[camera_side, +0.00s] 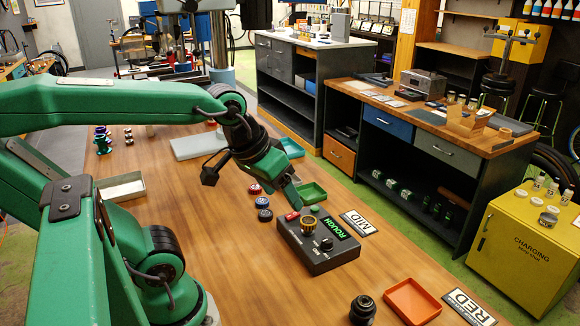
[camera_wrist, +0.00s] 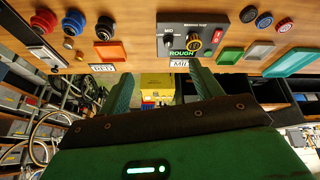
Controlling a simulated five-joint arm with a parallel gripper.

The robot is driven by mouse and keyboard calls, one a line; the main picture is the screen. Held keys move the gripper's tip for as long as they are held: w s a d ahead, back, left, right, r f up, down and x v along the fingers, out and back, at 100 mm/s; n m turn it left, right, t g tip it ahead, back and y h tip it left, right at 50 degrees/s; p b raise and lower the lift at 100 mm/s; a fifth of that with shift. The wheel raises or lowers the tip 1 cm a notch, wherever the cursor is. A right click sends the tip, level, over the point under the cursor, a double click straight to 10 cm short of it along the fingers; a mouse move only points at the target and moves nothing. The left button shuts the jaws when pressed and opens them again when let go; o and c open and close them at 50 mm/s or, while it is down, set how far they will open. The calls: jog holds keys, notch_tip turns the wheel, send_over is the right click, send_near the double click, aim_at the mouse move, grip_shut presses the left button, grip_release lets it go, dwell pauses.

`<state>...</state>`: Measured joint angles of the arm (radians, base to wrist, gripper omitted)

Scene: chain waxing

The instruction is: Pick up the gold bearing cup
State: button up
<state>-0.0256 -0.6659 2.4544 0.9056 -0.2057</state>
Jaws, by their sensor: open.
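The gold bearing cup (camera_side: 308,225) sits on top of a dark tester box (camera_side: 318,255). It shows as a gold ring beside the box's green "ROUGH" display, and it also shows in the wrist view (camera_wrist: 194,45). My gripper (camera_side: 293,199) hangs pointing down just behind the tester box in the side view. In the wrist view my two green fingers (camera_wrist: 163,82) are spread wide with nothing between them. The cup is apart from both fingers, beyond their tips. The exact height of my fingertips over the table is hard to tell.
Red and blue cups (camera_side: 262,202) stand left of the tester box. A green tray (camera_side: 312,193) and a teal tray (camera_side: 292,148) lie behind it. An orange tray (camera_side: 412,302) and a black cup (camera_side: 362,309) are in front. The wooden table is clear at front left.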

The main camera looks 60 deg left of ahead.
jog(key=n, duration=0.2)
jog(key=n+g, duration=0.5)
jog(key=n, duration=1.9)
send_over(308, 220)
notch_tip(308, 220, down, 10)
jog(key=shift+r, duration=0.2)
jog(key=shift+w+a+f+n, duration=0.1)
jog(key=shift+f+n, duration=0.15)
jog(key=shift+n, duration=0.15)
jog(key=shift+f, duration=1.3)
jog(key=shift+f, duration=2.6)
